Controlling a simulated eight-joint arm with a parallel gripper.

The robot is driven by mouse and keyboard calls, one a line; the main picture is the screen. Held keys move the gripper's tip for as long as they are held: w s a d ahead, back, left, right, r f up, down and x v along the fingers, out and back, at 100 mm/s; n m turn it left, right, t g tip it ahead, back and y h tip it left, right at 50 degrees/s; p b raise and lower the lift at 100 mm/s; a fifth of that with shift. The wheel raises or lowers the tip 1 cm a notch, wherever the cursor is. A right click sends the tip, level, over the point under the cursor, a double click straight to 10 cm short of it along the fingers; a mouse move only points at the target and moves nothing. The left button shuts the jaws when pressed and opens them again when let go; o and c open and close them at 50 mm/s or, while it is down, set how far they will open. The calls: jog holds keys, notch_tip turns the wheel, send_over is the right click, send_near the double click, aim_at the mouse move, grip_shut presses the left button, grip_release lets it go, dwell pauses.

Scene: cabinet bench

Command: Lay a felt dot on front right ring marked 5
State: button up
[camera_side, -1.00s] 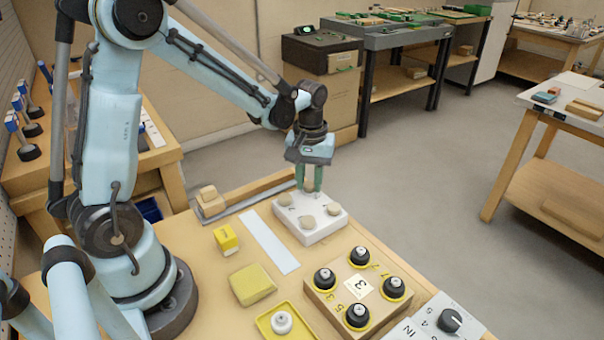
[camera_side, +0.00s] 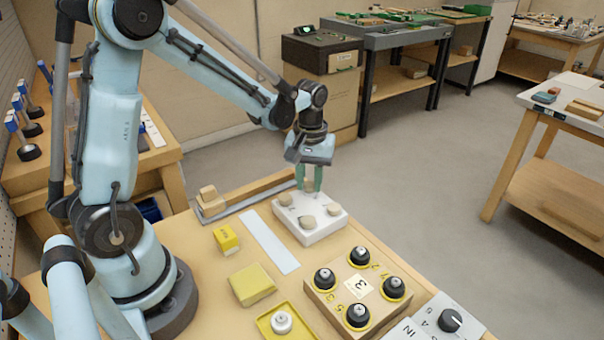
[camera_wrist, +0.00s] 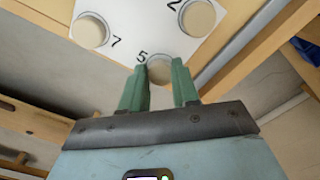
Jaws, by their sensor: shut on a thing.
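My gripper (camera_side: 309,186) points down over the far side of a white block (camera_side: 316,236), its green fingers shut on a pale tan felt dot. In the wrist view the fingertips (camera_wrist: 160,66) stand on either side of this felt dot (camera_wrist: 161,72), beside the printed 5. Whether the dot touches the block, I cannot tell. The ring under it is mostly hidden. Tan dots also lie on the ring marked 7 (camera_wrist: 90,32) and the ring marked 2 (camera_wrist: 198,17). The side view shows other dots on the block, one at its near side (camera_side: 308,222).
A wooden block with several black knobs (camera_side: 358,287) stands in front of the white block. A yellow block (camera_side: 252,284), a small yellow box (camera_side: 226,239) and a pale strip (camera_side: 270,242) lie to the left. Stacked wooden pieces (camera_side: 210,203) stand behind left.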

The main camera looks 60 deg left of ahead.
aim_at(309, 185)
jog(key=shift+f, duration=0.3)
jog(key=o, duration=1.2)
jog(key=shift+r, duration=0.1)
jog(key=shift+r, duration=3.45)
jog(key=s+d+r+m+t, duration=0.1)
jog(key=s+d+m+t, duration=0.1)
jog(key=s+m, duration=0.1)
jog(key=s+d+r+m+t, duration=0.1)
jog(key=s+d+m+t, duration=0.1)
jog(key=s, duration=0.1)
jog(key=s+d+r+m+t, duration=0.1)
jog(key=s+d+m+t, duration=0.1)
jog(key=m+t, duration=0.1)
jog(key=shift+s+r+m, duration=0.25)
jog(key=shift+s+m, duration=0.05)
jog(key=shift+s, duration=0.1)
